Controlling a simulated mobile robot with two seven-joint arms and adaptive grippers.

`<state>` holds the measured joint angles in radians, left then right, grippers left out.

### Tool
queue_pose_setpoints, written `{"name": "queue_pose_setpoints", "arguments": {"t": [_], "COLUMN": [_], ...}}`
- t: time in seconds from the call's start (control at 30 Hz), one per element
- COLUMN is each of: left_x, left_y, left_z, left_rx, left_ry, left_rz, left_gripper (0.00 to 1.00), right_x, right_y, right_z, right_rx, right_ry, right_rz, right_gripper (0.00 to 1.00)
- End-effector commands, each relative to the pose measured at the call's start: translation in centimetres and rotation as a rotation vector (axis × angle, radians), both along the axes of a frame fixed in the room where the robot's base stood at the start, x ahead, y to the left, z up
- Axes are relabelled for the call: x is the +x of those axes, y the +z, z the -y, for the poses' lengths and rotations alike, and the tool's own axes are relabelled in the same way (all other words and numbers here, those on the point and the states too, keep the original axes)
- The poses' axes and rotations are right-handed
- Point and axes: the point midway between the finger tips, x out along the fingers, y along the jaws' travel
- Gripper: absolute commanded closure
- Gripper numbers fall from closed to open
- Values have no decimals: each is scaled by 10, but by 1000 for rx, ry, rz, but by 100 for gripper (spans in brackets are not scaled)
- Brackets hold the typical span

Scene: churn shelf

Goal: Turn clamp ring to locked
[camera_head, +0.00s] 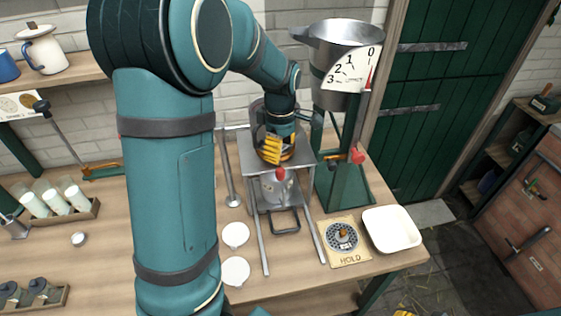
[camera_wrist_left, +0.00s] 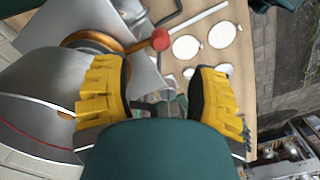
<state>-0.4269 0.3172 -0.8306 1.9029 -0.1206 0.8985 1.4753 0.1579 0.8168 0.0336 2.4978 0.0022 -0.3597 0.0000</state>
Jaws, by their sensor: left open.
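The clamp ring (camera_wrist_left: 88,38) is a brass-coloured band around a metal vessel, with a red ball knob (camera_wrist_left: 160,40) on its handle. In the head view the red knob (camera_head: 281,174) shows at the front of the metal stand, and my left gripper mostly hides the ring. My left gripper (camera_head: 272,148) has yellow fingers. In the left wrist view it is open (camera_wrist_left: 160,78), and the knob appears beyond and between its fingertips, with no contact visible. Locked marks cannot be made out. A yellow piece, apparently my right gripper (camera_head: 404,312), barely shows at the bottom edge.
A steel hopper with a dial (camera_head: 350,70) stands right of the vessel on a green frame. A white tray (camera_head: 391,229) and a HOLD plate (camera_head: 345,255) are on the bench at front right. White discs (camera_head: 235,271) lie left of the stand. A bottle rack (camera_head: 62,215) is farther left.

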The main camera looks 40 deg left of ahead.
Motion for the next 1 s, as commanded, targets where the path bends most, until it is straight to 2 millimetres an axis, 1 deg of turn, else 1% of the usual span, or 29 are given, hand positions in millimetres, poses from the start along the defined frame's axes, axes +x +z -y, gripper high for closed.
{"name": "queue_pose_setpoints", "arguments": {"t": [0.03,0.1,0.2,0.33,0.57,0.6,0.67,0.7,0.77,0.87,0.97,1.0], "left_x": [1,1,0,0,0,0,0,0,2,5,12,15], "left_y": [9,18,27,32,32,32,32,31,29,24,18,16], "left_z": [0,0,0,0,0,0,0,0,0,2,4,5], "left_rx": [0,0,0,0,0,0,0,-2,-5,-13,-22,-24], "left_ry": [0,0,0,1,1,1,-5,-17,-51,-160,-342,-428], "left_rz": [5,3,2,-1,-1,-1,0,1,5,19,45,59], "left_gripper": [41,41,41,41,41,46,67,81,100,100,100,100], "right_x": [0,0,0,0,0,0,0,0,0,-1,-1,-1], "right_y": [0,0,0,0,0,0,-1,-2,-4,-11,-22,-27], "right_z": [0,0,0,0,0,0,0,0,0,-1,-1,-1], "right_rx": [0,0,0,0,0,0,0,0,0,-1,-2,-2], "right_ry": [0,0,0,0,0,0,0,0,0,2,3,3], "right_rz": [0,0,0,0,0,0,0,0,-1,-2,-4,-4], "right_gripper": [61,61,61,61,61,61,61,61,61,61,61,61]}}
